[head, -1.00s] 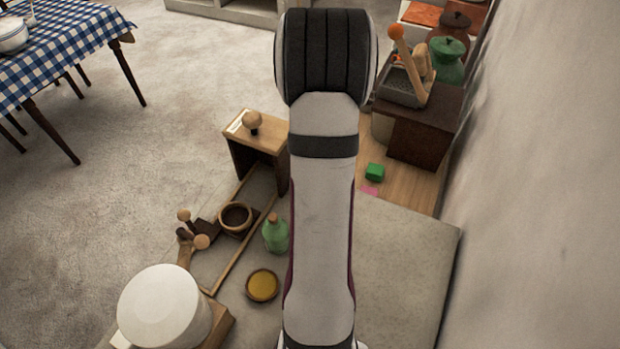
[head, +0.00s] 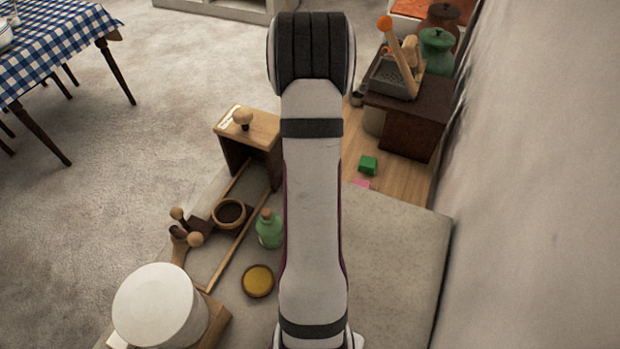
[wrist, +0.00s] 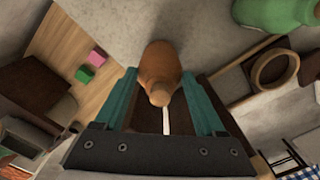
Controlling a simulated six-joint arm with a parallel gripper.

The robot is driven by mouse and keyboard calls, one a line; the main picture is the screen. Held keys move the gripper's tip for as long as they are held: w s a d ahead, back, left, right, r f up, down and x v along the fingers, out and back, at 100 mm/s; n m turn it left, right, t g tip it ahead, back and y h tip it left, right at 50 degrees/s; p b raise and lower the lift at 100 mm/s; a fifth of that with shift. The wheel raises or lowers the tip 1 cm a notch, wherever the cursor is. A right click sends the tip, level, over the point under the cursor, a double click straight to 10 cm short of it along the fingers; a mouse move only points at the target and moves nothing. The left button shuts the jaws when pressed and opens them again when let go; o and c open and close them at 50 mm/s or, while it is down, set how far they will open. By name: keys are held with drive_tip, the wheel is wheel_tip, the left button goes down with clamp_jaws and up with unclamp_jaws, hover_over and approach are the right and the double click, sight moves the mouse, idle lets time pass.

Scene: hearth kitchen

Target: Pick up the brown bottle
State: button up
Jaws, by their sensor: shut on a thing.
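The brown bottle (wrist: 160,72) is in the upper middle of the wrist view, with its neck pointing toward the camera. My gripper (wrist: 160,95) is shut on it, with a teal finger on each side. In the head view the brown bottle and the gripper are hidden behind my arm.
A green bottle (head: 269,230) stands close to the left of my arm, and shows in the wrist view (wrist: 275,12). A wooden bowl (head: 229,213), a yellow dish (head: 258,281) and a white pot (head: 158,303) are nearby. Green (head: 368,165) and pink (head: 359,184) blocks lie on the right.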

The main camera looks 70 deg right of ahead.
drive_tip(key=c, duration=0.4)
drive_tip(key=shift+r, duration=2.55)
